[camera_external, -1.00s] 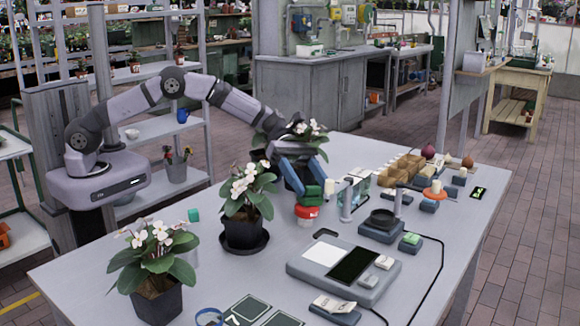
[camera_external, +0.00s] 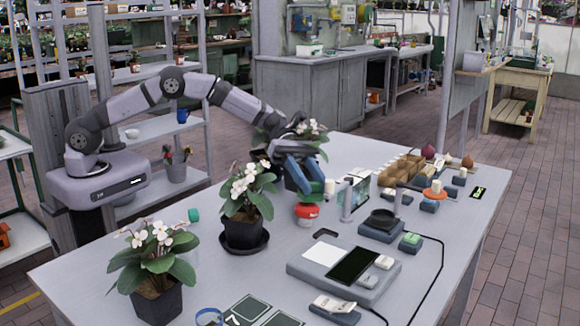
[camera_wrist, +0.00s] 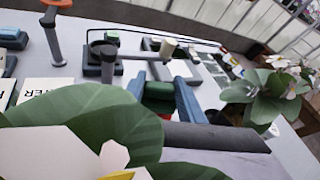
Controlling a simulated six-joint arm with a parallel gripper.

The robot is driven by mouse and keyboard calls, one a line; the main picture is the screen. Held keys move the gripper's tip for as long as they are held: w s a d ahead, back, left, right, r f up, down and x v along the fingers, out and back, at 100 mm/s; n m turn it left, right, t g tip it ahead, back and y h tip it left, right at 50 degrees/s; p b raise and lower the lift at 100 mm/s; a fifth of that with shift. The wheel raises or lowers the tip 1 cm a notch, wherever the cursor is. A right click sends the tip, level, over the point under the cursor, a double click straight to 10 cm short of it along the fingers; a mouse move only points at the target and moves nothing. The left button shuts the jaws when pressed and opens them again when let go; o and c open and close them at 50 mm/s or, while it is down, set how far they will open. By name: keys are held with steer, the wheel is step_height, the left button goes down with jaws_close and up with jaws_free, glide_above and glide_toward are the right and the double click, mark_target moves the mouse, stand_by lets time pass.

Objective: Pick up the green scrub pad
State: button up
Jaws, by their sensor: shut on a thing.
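The green scrub pad (camera_wrist: 158,92) sits between the two blue fingers of my gripper (camera_wrist: 161,95) in the wrist view. My gripper is shut on it. In the external view my gripper (camera_external: 311,187) is just above a red-lidded white jar (camera_external: 306,211), and the pad is mostly hidden by the fingers. I cannot tell whether any gap separates pad and lid. Leaves and white petals cover the lower left of the wrist view.
A potted white-flowered plant (camera_external: 243,205) stands left of my gripper, another (camera_external: 153,260) nearer the front, and more blooms (camera_external: 311,128) are behind my wrist.

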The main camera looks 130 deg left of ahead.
mark_target(313, 182)
step_height(313, 182, up, 9)
steer(key=shift+r, duration=0.1)
steer(key=shift+s+d+r+m+t+y+p, duration=0.1)
steer(key=shift+s+d+m+t+y+p, duration=0.1)
steer(key=shift+s+d+m+y, duration=0.15)
steer(key=shift+s+d+r+m+t+y+p, duration=0.15)
steer(key=shift+d+t+y+p, duration=0.1)
steer(key=shift+d, duration=0.15)
steer(key=shift+f, duration=0.15)
steer(key=shift+f+p, duration=0.5)
steer(key=shift+f, duration=4.45)
steer(key=shift+f, duration=0.15)
steer(key=o, duration=1.1)
